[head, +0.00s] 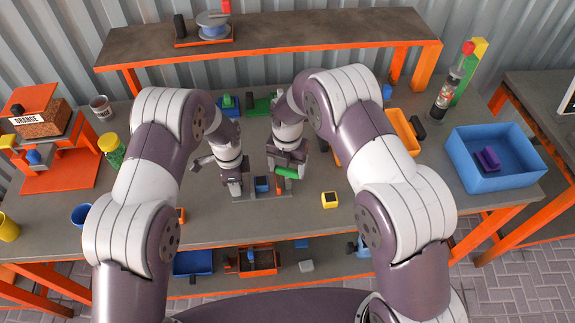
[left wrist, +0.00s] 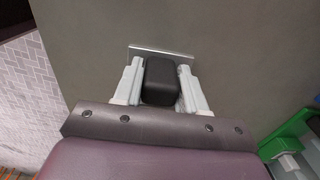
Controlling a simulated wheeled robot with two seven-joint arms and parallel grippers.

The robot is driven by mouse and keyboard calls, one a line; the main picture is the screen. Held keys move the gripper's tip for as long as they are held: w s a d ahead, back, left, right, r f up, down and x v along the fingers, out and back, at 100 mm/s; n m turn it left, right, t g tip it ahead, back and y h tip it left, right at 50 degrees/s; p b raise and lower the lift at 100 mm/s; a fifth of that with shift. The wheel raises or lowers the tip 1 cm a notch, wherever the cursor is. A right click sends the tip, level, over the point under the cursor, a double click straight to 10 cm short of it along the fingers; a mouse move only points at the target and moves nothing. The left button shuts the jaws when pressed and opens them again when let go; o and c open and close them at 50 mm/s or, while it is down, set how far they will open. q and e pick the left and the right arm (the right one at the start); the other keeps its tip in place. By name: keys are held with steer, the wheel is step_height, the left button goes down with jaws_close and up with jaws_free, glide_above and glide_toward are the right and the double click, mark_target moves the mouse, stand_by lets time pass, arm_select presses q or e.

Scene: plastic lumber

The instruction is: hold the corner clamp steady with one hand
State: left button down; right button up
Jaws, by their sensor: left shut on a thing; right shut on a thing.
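The corner clamp seems to be the low grey fixture (head: 262,196) at the front middle of the bench, with a blue block (head: 262,184) and a small red part on it. My left gripper (head: 234,188) is at its left end. In the left wrist view, its fingers are shut on a black block (left wrist: 160,80), with a thin metal plate edge (left wrist: 160,51) beyond it. I cannot tell if the block belongs to the clamp. My right gripper (head: 287,166) is above the fixture's right side, shut on a green piece (head: 287,172), mostly hidden by the gripper.
A yellow and black block (head: 329,200) lies right of the fixture. A blue bin (head: 465,170) with a purple part stands at the right, near an orange tray (head: 404,131). An orange stand (head: 60,165) is at the left. A raised shelf (head: 270,45) spans the back.

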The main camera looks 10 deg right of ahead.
stand_by(0.3)
steer(key=o, duration=1.1)
steer(key=shift+c, duration=0.2)
step_height(320, 180, up, 12)
arm_select(q)
steer(key=c, duration=0.6)
jaws_free()
steer(key=shift+o, duration=0.2)
